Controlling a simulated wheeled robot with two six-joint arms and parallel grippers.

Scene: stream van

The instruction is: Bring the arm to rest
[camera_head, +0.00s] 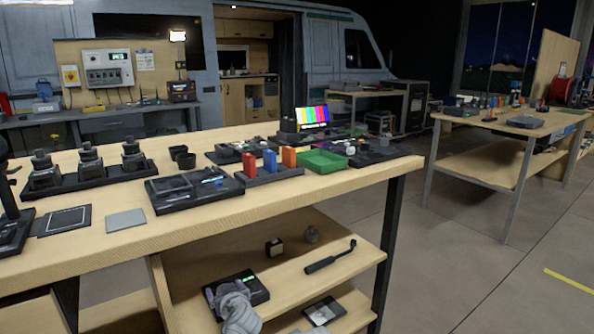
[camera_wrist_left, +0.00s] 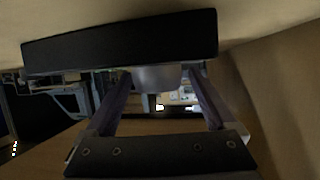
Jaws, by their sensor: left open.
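My left gripper (camera_wrist_left: 160,95) shows in the left wrist view as two dark fingers, spread apart above a dark bar with screws. A grey rounded part shows in the gap; I cannot tell whether it is touched or what it belongs to. Nothing is clearly gripped. A wide black block (camera_wrist_left: 120,45) crosses the top of that view.
The wooden workbench (camera_head: 300,195) holds black lens-like items (camera_head: 88,160), coloured blocks and a green tray (camera_head: 320,161). Its shelf (camera_head: 305,262) holds loose items. A second table (camera_head: 490,170) stands right, with open floor (camera_head: 470,280) between. Pale surfaces lie close around the left wrist.

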